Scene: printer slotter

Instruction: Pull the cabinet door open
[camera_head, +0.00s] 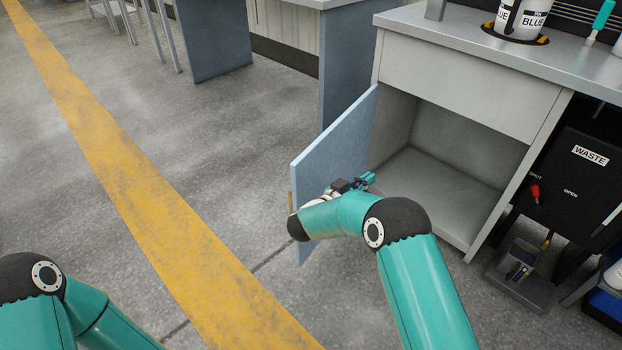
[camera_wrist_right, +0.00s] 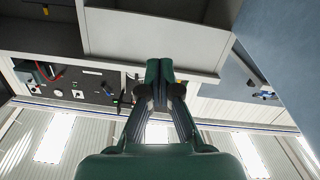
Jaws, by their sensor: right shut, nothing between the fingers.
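The cabinet door (camera_head: 338,150) is a blue-grey panel hinged at the left side of the cabinet (camera_head: 455,85). It stands wide open, swung out toward the left, and the empty grey interior (camera_head: 440,180) shows. A small yellowish piece (camera_head: 290,200) sits on the door's outer edge. My right gripper (camera_head: 368,179) is in front of the opening, on the inner side of the door. In the right wrist view my right gripper (camera_wrist_right: 160,68) has its fingers together and holds nothing. The door (camera_wrist_right: 285,60) shows there at the upper right. My left gripper is out of view; only its arm shows.
A BLUE-labelled container (camera_head: 520,18) stands on the countertop. The floor left of the door is clear, with a yellow stripe (camera_head: 130,170).

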